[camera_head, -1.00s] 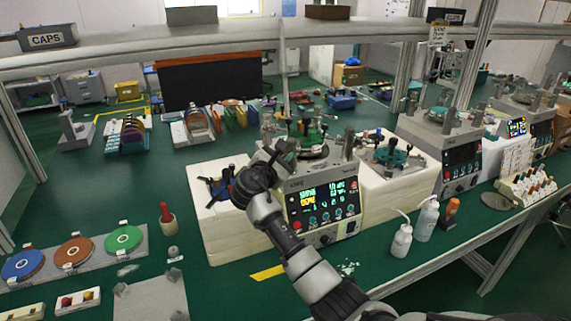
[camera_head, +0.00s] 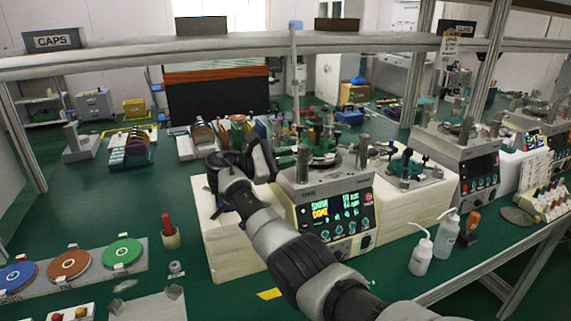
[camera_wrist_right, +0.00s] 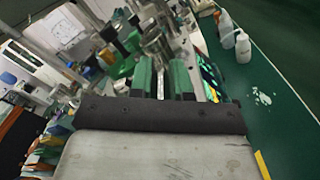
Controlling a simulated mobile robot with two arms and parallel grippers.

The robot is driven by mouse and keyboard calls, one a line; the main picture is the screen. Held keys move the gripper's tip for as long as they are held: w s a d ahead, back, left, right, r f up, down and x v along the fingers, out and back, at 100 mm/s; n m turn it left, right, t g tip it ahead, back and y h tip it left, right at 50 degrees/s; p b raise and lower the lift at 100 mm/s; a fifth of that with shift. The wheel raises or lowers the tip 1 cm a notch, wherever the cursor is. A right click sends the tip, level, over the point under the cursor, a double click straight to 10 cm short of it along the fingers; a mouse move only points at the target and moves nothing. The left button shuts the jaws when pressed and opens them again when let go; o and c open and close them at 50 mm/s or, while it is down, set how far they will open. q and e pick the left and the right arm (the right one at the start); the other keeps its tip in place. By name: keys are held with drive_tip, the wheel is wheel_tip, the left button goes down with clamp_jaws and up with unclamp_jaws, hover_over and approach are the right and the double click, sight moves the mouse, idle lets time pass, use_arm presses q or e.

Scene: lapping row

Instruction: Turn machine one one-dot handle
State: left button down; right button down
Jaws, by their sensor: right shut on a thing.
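The nearest lapping machine (camera_head: 333,218), a pale box with a lit display and a row of knobs, stands mid-bench. Its round top (camera_head: 325,165) carries green parts and metal posts. My right arm reaches up from the lower right across its front, and my right gripper (camera_head: 268,152) is at the left side of its top. In the right wrist view, the gripper (camera_wrist_right: 162,80) has two green uprights at its front, close to a metal post (camera_wrist_right: 156,44). It is shut on a handle, largely hidden; no dot mark is readable. My left gripper is not in view.
A white block (camera_head: 228,245) stands left of the machine, and another (camera_head: 425,190) with a teal fixture stands right. White squeeze bottles (camera_head: 421,252) are at the front right. Coloured discs (camera_head: 122,252) lie at the left. A beam (camera_head: 240,55) crosses above.

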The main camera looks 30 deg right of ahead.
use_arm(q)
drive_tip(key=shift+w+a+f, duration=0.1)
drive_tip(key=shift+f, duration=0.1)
use_arm(e)
drive_tip(key=shift+g, duration=0.3)
drive_tip(key=c, duration=1.1)
unclamp_jaws()
drive_tip(key=shift+w, duration=0.1)
